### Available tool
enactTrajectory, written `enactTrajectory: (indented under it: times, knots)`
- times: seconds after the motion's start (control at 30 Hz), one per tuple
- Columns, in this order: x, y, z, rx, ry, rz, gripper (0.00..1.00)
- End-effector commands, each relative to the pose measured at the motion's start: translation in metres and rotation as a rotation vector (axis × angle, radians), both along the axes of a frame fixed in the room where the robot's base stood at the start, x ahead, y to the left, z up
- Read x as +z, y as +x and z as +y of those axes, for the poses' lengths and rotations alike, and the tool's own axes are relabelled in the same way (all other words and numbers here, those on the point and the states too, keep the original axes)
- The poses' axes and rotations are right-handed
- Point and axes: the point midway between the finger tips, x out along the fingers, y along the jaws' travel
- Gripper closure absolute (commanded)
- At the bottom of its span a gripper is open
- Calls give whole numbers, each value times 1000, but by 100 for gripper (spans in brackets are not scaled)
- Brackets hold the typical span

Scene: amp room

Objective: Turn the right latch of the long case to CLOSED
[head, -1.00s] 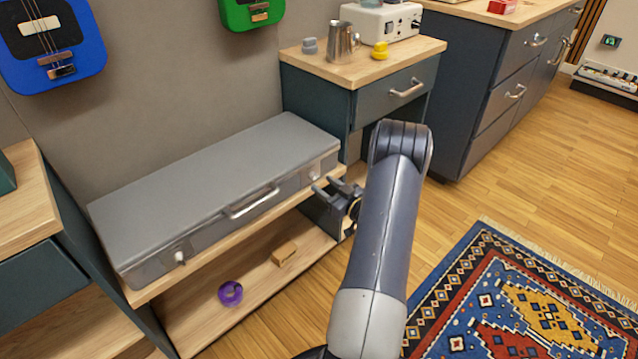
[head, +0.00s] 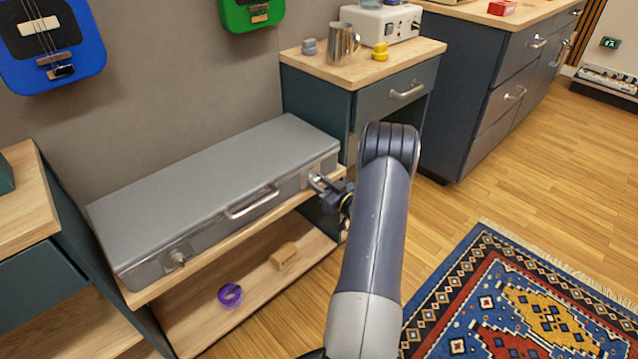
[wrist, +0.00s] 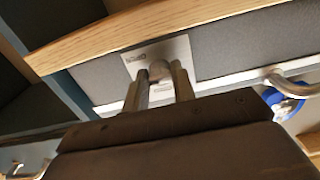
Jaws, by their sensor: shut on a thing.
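The long grey case (head: 215,185) lies shut on a low wooden shelf, with a handle (head: 251,203) on its front. Its right latch shows in the wrist view as a knob (wrist: 159,70) on a pale plate (wrist: 182,48); the plate's lettering is too small to read. My gripper (head: 317,181) is at the right end of the case's front. In the wrist view my gripper (wrist: 161,78) has one finger on each side of the knob and is shut on it. The left latch (head: 178,258) is near the front's left end.
A purple roll (head: 230,295) and a wooden block (head: 284,255) lie on the lower shelf. A drawer cabinet (head: 395,97) stands right of the case, close to my arm. A patterned rug (head: 530,310) covers the floor at lower right.

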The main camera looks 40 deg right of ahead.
Motion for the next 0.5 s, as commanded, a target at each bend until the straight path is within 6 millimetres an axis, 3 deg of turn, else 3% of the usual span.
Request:
enactTrajectory:
  times: [0.1, 0.5]
  knots:
    - [0, 0, 0, 0, 0, 0, 98]
    - [-2, 0, 0, 1, -79, -7, 98]
